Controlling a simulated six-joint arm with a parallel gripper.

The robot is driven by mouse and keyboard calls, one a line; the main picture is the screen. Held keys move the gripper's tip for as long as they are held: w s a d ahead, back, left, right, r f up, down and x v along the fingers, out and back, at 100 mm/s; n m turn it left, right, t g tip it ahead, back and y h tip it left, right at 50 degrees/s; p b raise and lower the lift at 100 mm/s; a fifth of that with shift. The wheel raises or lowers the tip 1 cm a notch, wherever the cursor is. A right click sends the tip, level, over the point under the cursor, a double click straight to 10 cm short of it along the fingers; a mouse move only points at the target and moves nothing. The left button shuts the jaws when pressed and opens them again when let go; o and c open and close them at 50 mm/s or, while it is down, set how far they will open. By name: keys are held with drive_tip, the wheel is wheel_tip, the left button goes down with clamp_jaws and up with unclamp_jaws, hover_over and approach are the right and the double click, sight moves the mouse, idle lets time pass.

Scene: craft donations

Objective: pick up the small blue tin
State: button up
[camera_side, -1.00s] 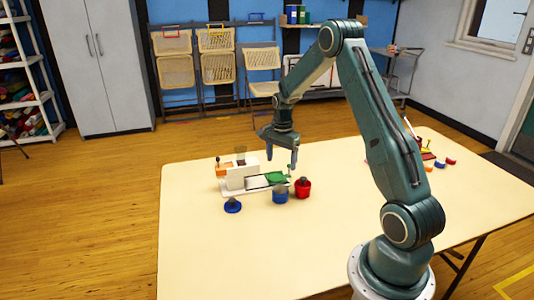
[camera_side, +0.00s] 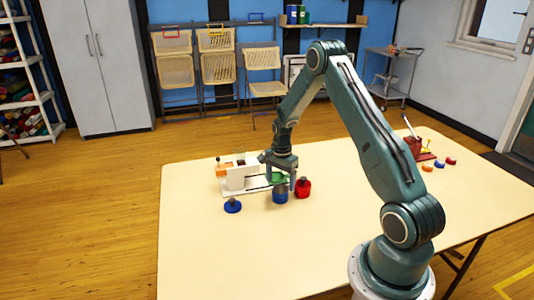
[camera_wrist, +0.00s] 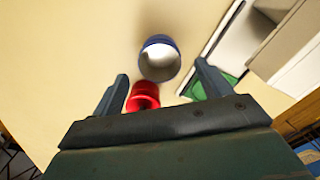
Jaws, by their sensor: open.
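The small blue tin (camera_side: 280,195) stands upright on the table, near its middle. In the wrist view the tin (camera_wrist: 160,58) shows from above as a blue ring with a pale inside, and it lies between and a little past my fingertips. My gripper (camera_side: 280,181) is open and empty, pointing down just above the tin. Its two spread fingers also show in the wrist view (camera_wrist: 161,72). I cannot tell whether a fingertip touches the tin's rim.
A red jar (camera_side: 303,188) stands close to the tin's right. A white sewing machine (camera_side: 236,178) with a green piece (camera_side: 278,178) is just behind. A blue knobbed object (camera_side: 233,206) lies left. A red lever device (camera_side: 416,149) is far right. The table front (camera_side: 225,260) is clear.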

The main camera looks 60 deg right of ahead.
sight(280, 191)
drive_tip(key=shift+f, duration=0.1)
drive_tip(key=shift+a+f, duration=0.15)
drive_tip(key=shift+f, duration=2.3)
drive_tip(key=shift+c, duration=0.3)
drive_tip(key=c, duration=1)
